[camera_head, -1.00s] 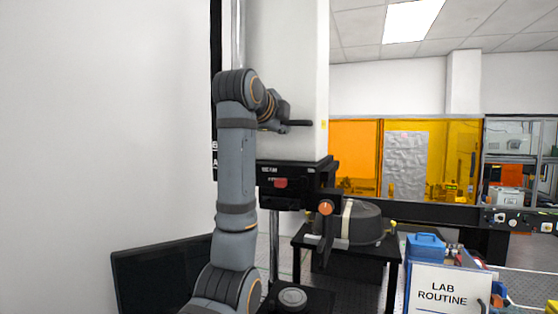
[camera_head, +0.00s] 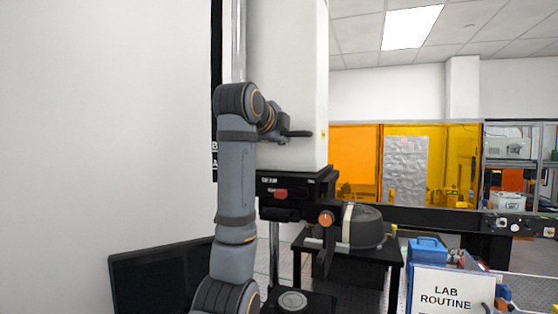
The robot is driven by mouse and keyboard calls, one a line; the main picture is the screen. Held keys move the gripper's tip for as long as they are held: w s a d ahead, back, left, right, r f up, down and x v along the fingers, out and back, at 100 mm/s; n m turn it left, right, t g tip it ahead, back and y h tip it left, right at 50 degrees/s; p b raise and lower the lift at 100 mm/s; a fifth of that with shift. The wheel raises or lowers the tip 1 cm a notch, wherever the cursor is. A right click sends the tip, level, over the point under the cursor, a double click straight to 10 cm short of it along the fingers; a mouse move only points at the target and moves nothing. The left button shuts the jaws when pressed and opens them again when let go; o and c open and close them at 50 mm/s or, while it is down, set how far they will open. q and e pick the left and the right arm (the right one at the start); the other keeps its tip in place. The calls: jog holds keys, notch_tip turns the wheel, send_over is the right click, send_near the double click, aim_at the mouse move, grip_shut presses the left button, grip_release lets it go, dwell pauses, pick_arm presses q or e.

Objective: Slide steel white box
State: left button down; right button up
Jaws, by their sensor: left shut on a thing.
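The tall white box (camera_head: 285,70) stands upright above a black base unit (camera_head: 290,190) and runs up out of the top of the camera_head view. My left gripper (camera_head: 298,134) is at the lower front face of the white box, seen side-on. It is shut on the box; the exact spot it grips is small and dark and partly hidden by the gripper itself. My left arm covers the box's lower left edge. My right gripper is not in view.
A dark monitor (camera_head: 160,283) stands at lower left. A small black table with a dark round housing (camera_head: 362,228) is to the right. A blue box (camera_head: 427,250) and the LAB ROUTINE sign (camera_head: 447,293) are at lower right. A white wall fills the left.

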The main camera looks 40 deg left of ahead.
pick_arm(q)
jog(key=shift+f+b, duration=0.35)
jog(key=shift+f, duration=0.2)
dwell(0.4)
jog(key=c, duration=1.6)
grip_release()
jog(key=shift+s+r, duration=0.1)
jog(key=shift+o, duration=1.2)
jog(key=shift+s+r, duration=0.1)
jog(key=shift+s, duration=0.2)
jog(key=shift+d, duration=0.1)
jog(key=shift+w, duration=0.1)
jog(key=v, duration=0.7)
jog(key=shift+s, duration=0.25)
